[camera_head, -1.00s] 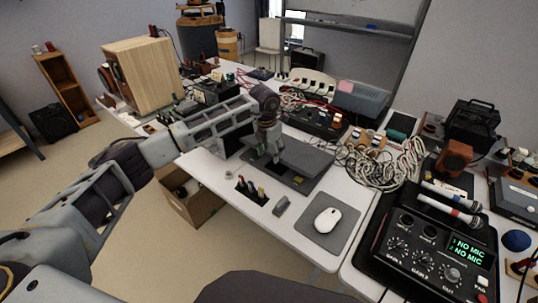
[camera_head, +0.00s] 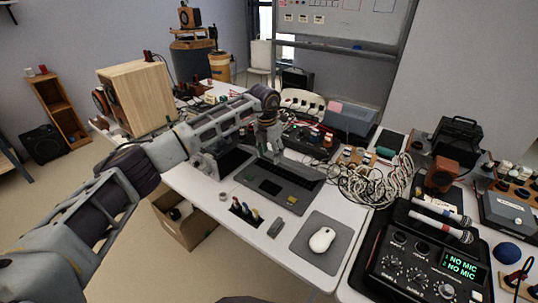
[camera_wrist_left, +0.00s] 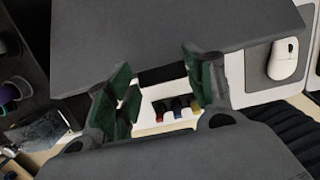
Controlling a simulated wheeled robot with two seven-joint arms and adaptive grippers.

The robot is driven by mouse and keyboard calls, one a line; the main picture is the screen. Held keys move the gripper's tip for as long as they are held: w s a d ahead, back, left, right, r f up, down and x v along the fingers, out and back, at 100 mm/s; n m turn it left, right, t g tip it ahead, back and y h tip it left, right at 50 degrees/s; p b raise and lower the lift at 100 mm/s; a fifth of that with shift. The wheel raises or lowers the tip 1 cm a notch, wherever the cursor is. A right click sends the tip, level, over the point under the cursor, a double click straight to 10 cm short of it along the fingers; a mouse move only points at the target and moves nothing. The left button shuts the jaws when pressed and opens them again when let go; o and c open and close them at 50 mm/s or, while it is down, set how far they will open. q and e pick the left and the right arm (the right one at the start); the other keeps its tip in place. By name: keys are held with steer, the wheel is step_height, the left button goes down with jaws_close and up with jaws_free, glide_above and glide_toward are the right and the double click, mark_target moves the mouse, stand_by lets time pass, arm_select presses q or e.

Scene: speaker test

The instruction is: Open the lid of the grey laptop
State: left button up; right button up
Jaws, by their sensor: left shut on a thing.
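The grey laptop (camera_head: 293,196) stands on the white table with its dark keyboard and touchpad showing, so its lid is raised. The lid is partly hidden behind my left gripper (camera_head: 270,147), and its exact angle is hard to tell. My left gripper is at the lid, at the back of the keyboard, and is shut on it. In the left wrist view a large plain grey panel of the laptop (camera_wrist_left: 170,35) fills the top, and the green-padded fingers of my left gripper (camera_wrist_left: 162,90) show below it. My right gripper is not in view.
A white mouse (camera_head: 321,240) lies on a grey pad right of the laptop. A black tool holder (camera_head: 243,211) and a small grey item (camera_head: 276,227) lie in front. Cables (camera_head: 372,182) crowd the right, beside a black audio device (camera_head: 415,270).

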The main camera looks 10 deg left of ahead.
arm_select(q)
steer(key=o, duration=1)
steer(key=shift+w+f, duration=0.1)
steer(key=o, duration=0.5)
steer(key=shift+w+d+f, duration=0.15)
steer(key=shift+w+f, duration=0.05)
steer(key=shift+w, duration=0.1)
steer(key=shift+c, duration=0.2)
steer(key=shift+s+r, duration=0.15)
steer(key=shift+s, duration=0.1)
step_height(320, 180, up, 12)
steer(key=s, duration=0.1)
steer(key=shift+s+a, duration=0.25)
steer(key=shift+a, duration=0.15)
